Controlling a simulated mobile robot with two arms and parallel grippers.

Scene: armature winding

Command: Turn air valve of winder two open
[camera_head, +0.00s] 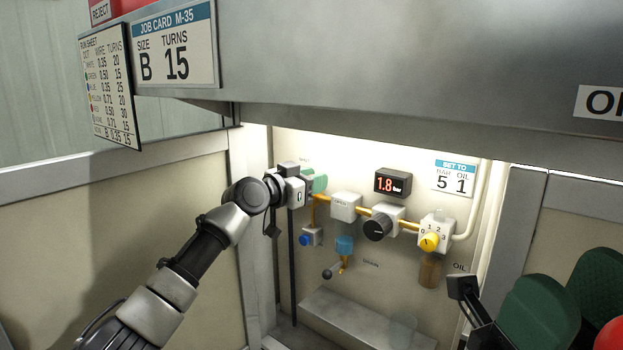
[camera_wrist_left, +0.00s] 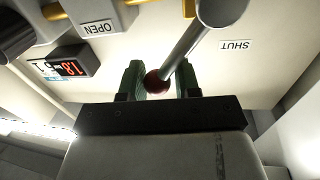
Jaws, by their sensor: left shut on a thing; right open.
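The air valve lever in the left wrist view is a grey rod with a red ball knob (camera_wrist_left: 157,82) at its end. A SHUT label (camera_wrist_left: 235,46) is on the panel to the right of the rod and an OPEN label (camera_wrist_left: 98,28) is to its left. My left gripper (camera_wrist_left: 160,80) has its green fingers on either side of the knob, shut on it. In the head view my left gripper (camera_head: 316,181) is at the upper left of the panel and hides the lever. My right gripper (camera_head: 570,292) is open and empty at the lower right, near the camera.
A display (camera_head: 393,183) reads 1.8 bar. Below it are a black knob (camera_head: 377,228) and a yellow dial (camera_head: 429,242). A card (camera_head: 454,177) says BAR 5, OIL 1. A blue knob (camera_head: 305,239) is below my left gripper. Recess walls and a hood surround the panel.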

